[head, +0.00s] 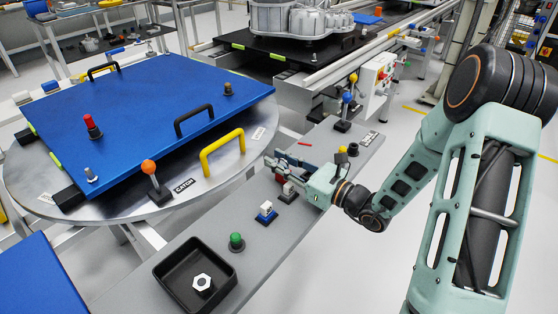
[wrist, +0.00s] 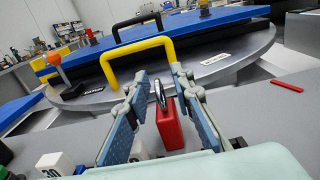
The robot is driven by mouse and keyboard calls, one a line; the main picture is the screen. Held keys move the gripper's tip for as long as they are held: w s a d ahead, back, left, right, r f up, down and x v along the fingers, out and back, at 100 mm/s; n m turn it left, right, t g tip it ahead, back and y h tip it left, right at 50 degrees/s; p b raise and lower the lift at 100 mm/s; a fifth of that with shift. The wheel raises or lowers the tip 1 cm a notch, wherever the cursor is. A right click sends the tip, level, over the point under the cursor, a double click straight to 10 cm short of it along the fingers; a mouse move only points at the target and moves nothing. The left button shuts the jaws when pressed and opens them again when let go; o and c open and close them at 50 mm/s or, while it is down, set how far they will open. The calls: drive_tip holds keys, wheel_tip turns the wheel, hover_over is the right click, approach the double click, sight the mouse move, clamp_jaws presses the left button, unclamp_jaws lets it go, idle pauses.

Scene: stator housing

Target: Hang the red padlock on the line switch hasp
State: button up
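The red padlock (wrist: 168,124) stands upright between the two fingers of my gripper (wrist: 159,78) in the wrist view, its metal shackle pointing up. The fingers are spread, with a visible gap on the padlock's left; the right finger is close to it, and contact cannot be told. In the head view my gripper (head: 283,168) is low over the grey bench and partly covers the padlock (head: 288,188). A white switch box (head: 378,75) with red parts stands beyond the bench at the upper right; I cannot make out a hasp on it.
A yellow handle (head: 222,152) rises from the round table beside my gripper.

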drive_tip(key=shift+r, duration=0.2)
drive_tip(key=p+v, duration=0.1)
drive_tip(key=v, duration=1.1)
